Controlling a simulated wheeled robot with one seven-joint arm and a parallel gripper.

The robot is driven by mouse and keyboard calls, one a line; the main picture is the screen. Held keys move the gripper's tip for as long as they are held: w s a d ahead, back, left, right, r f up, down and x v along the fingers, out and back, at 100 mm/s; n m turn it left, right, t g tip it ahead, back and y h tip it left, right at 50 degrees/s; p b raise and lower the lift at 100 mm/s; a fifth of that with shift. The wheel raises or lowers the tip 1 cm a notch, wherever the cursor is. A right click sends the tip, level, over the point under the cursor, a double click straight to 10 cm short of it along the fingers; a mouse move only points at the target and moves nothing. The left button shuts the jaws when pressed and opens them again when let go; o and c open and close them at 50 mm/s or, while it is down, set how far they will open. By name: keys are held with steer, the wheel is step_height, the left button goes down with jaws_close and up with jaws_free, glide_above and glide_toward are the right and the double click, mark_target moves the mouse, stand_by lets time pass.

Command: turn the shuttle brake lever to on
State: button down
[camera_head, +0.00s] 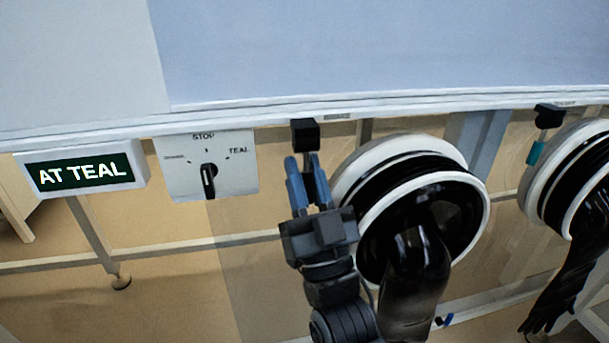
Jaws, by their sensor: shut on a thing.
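A lever with a black block-shaped mount (305,135) hangs under the white front rail, left of the nearer glove port. I take it to be the shuttle brake lever; its label is too small to read. My gripper (303,163) is just below the mount, its blue fingers pointing up and shut around the lever's hanging part. The fingers hide most of the handle, so its exact angle and on or off position cannot be told.
A selector panel (241,180) with a black knob (208,181) and a sign (82,172) reading "AT TEAL" are left. A glove port (473,180) with a black glove is close right of my gripper. A similar lever with a teal handle (536,153) hangs farther right.

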mark_target(311, 201)
steer(key=c, duration=1.1)
jaws_free()
steer(key=shift+p+v, duration=0.3)
steer(key=shift+v, duration=3.65)
steer(key=shift+c, duration=0.2)
